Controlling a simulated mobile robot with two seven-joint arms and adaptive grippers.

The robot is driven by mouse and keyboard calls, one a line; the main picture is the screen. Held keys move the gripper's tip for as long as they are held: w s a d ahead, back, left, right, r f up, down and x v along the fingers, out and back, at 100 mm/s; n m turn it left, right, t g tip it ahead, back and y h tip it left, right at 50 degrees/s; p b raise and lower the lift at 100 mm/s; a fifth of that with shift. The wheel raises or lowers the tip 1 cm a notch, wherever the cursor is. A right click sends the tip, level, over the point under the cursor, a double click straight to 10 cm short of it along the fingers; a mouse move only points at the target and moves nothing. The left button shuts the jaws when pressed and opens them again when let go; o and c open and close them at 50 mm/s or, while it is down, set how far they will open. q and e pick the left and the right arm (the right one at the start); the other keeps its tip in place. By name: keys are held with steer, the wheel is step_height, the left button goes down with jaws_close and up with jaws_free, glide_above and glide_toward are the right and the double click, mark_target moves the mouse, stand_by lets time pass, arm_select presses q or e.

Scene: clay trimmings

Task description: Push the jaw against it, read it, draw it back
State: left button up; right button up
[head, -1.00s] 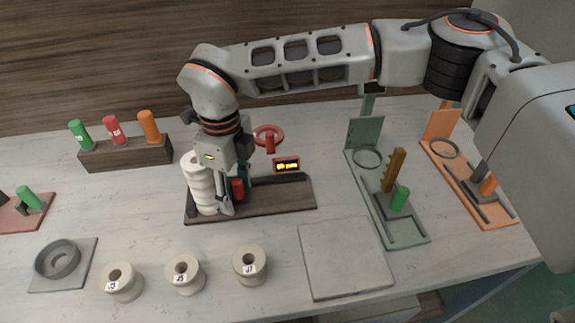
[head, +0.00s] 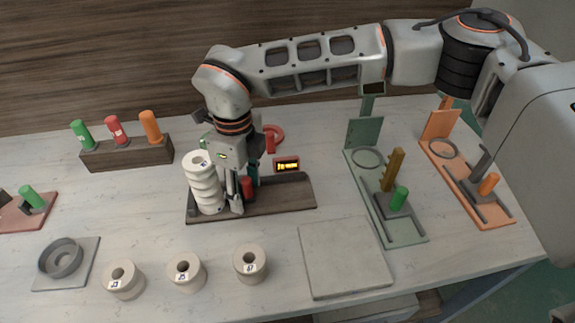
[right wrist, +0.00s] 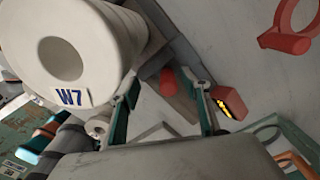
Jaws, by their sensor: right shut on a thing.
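A white ribbed clay piece (head: 204,190), marked W7 in the right wrist view (right wrist: 70,50), stands upright at the left end of a dark gauge base (head: 285,197). A red knob (head: 247,188) stands on the base just right of it. My right gripper (head: 244,196) points down and is shut on the red knob. In the right wrist view the knob (right wrist: 169,82) shows between the two fingers. The jaw under the knob is mostly hidden, so I cannot tell if it touches the clay. A lit display (head: 287,165) stands behind the base; its digits are too small to read.
Several spools, one at the front (head: 250,263), and a grey ring dish (head: 60,259) line the near side. A pale slab (head: 346,258) lies front right. Green (head: 410,232) and orange (head: 480,205) stands are at right. A wooden block (head: 126,153) holds coloured pegs. A red ring (head: 273,135) stands behind.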

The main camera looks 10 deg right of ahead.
arm_select(q)
steer(key=shift+w+r, duration=0.15)
steer(key=shift+r, duration=0.2)
arm_select(e)
steer(key=shift+o, duration=0.2)
steer(key=shift+w+d+r, duration=0.25)
steer(key=shift+w+d, duration=0.6)
steer(key=o, duration=1.1)
steer(key=shift+w+f, duration=0.15)
arm_select(q)
steer(key=shift+w, duration=0.15)
arm_select(e)
steer(key=shift+o, duration=0.2)
arm_select(q)
steer(key=shift+p, duration=0.3)
arm_select(e)
steer(key=shift+s+f, duration=0.1)
steer(key=shift+s, duration=0.3)
steer(key=shift+r+p, duration=2)
steer(key=shift+r, duration=1.5)
arm_select(q)
steer(key=r, duration=0.2)
steer(key=w+r, duration=0.1)
steer(key=r, duration=0.2)
steer(key=shift+s, duration=0.1)
arm_select(e)
steer(key=shift+s+f, duration=0.1)
